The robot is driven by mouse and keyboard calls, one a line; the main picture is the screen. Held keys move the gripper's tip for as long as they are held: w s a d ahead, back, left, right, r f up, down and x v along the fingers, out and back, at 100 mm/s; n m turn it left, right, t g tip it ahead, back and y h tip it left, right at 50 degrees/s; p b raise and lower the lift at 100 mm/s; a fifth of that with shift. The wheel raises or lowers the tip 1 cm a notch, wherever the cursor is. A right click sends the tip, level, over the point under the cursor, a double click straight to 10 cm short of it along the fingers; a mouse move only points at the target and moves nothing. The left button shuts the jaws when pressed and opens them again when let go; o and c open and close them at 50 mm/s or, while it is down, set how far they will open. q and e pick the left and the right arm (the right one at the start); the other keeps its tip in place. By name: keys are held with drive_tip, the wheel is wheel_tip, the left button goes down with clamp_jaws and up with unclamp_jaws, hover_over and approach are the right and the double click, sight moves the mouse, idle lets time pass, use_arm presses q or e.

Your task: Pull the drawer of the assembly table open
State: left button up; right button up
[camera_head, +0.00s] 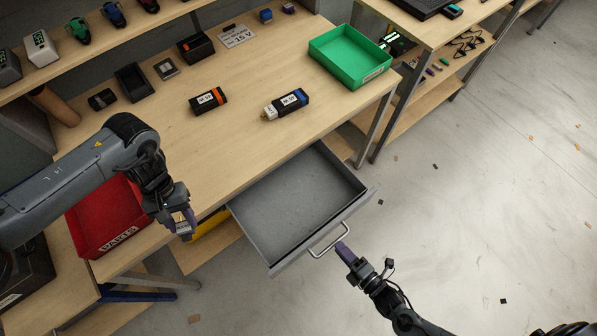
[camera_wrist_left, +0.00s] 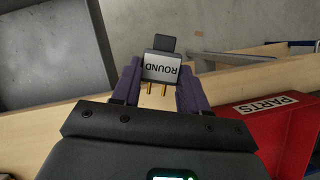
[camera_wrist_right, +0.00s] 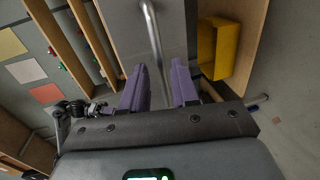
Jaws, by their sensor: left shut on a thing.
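The grey drawer (camera_head: 300,205) of the assembly table (camera_head: 245,130) is pulled out, and its inside looks empty. Its metal bar handle (camera_head: 329,241) is on the front panel, and it also shows in the right wrist view (camera_wrist_right: 153,35). My right gripper (camera_head: 342,247) is at the handle, with its purple fingers (camera_wrist_right: 158,85) apart and the bar in line with the gap between them. I cannot tell whether they touch it. My left gripper (camera_head: 182,222) is shut on a small plug adapter (camera_wrist_left: 160,68) labelled ROUND, with two gold prongs, above the table's front edge.
A red PARTS bin (camera_head: 108,215) stands left of the drawer, beside my left arm. A yellow bin (camera_head: 215,222) is below the tabletop. Two labelled battery-like blocks (camera_head: 208,101) (camera_head: 287,104) and a green tray (camera_head: 350,57) are on the table. The floor right of the drawer is mostly clear.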

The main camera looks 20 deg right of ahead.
use_arm(q)
drive_tip(key=shift+r+p, duration=0.45)
drive_tip(key=shift+r, duration=0.1)
use_arm(e)
drive_tip(key=v, duration=0.8)
drive_tip(key=shift+s, duration=0.1)
